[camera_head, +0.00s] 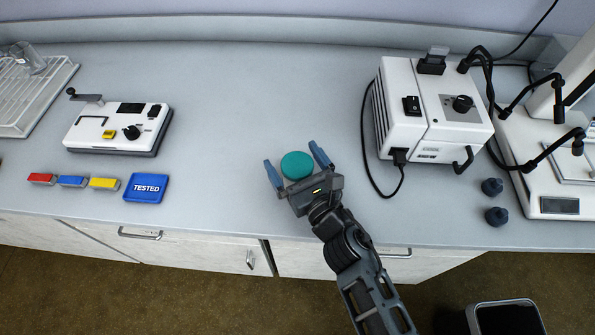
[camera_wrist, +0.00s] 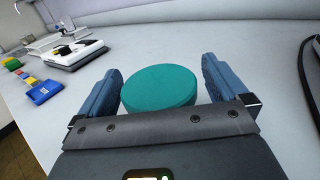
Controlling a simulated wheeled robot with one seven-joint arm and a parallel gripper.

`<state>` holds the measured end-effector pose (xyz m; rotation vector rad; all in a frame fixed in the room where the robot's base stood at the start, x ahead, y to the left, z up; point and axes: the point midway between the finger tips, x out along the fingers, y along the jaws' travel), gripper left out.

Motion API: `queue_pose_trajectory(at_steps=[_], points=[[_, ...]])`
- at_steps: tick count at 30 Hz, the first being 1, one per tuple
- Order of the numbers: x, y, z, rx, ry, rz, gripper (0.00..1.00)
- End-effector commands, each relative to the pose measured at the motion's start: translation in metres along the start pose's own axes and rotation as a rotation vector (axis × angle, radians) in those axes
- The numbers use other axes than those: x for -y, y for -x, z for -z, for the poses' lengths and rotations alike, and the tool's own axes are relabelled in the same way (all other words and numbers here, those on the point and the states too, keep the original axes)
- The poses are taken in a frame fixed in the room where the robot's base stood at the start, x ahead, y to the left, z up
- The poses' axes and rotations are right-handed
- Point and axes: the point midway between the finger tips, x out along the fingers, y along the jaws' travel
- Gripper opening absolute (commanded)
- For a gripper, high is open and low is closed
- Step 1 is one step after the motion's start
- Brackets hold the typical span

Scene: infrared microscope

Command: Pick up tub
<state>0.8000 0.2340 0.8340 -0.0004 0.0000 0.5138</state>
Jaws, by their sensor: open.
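The tub (camera_head: 297,165) is a round teal container with a flat top, standing on the grey bench near its front edge. My gripper (camera_head: 295,159) is open, with one blue finger on each side of the tub. In the wrist view the tub (camera_wrist: 158,88) sits between the two fingers of my gripper (camera_wrist: 160,85), with a narrow gap visible on both sides. The gripper body hides the tub's near lower part.
Two dark knobs (camera_head: 494,187) lie farther right. The bench behind the tub is clear.

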Motion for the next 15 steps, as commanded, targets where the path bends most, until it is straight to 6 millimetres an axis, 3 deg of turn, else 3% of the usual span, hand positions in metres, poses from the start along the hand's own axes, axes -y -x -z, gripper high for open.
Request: queue_pose_trajectory(at_steps=[8, 15], points=[[-0.0002, -0.0038, 0.0002, 0.000, 0.000, 0.000, 1.00], [-0.0001, -0.0037, 0.0001, 0.000, 0.000, 0.000, 0.79]])
